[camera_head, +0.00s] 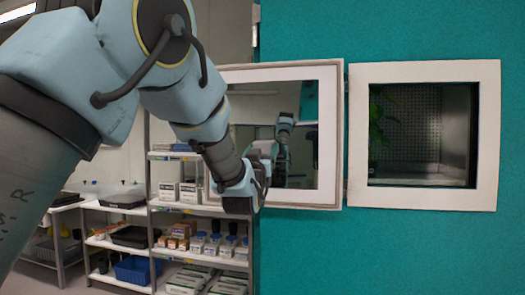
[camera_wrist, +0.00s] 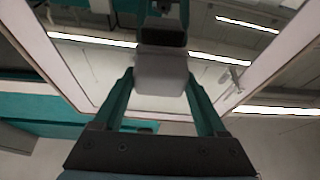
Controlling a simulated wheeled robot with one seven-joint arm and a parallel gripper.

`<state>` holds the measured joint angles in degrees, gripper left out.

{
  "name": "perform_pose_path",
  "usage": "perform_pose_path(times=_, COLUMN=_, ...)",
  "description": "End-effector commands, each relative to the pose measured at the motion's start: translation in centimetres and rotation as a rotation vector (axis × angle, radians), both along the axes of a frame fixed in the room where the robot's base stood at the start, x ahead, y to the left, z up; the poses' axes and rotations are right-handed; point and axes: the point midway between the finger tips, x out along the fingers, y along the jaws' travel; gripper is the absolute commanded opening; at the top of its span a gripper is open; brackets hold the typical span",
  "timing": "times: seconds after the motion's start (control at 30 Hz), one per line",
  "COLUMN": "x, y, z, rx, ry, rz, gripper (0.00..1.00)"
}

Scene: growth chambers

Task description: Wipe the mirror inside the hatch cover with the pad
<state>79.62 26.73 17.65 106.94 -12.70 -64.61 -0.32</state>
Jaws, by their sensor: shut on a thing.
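The hatch cover (camera_head: 335,140) is swung open to the left of its opening, with a pale frame around the mirror (camera_head: 305,150). The mirror reflects my arm and ceiling lights, and it fills much of the wrist view (camera_wrist: 95,65). My gripper (camera_wrist: 160,80) is shut on the pad (camera_wrist: 161,72), a light grey block between its teal fingers. In the head view my gripper (camera_head: 263,170) is at the mirror's left part, and the pad cannot be made out there. A dark shape adjoins the pad's far side; I cannot tell whether the pad touches the glass.
The square chamber opening (camera_head: 420,135) is to the right, with a green plant (camera_head: 381,118) inside. A shelf rack (camera_head: 200,235) with boxes and bottles stands behind my arm at left. The teal wall (camera_head: 400,255) below the hatch is clear.

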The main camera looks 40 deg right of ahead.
Motion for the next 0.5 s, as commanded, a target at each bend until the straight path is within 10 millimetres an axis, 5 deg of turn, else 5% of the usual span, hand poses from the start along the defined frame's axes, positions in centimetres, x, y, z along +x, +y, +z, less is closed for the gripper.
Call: perform_pose_path(times=0.5, x=0.58, y=-0.82, z=0.02, rx=-0.001, ry=-0.001, rz=0.0, gripper=0.14)
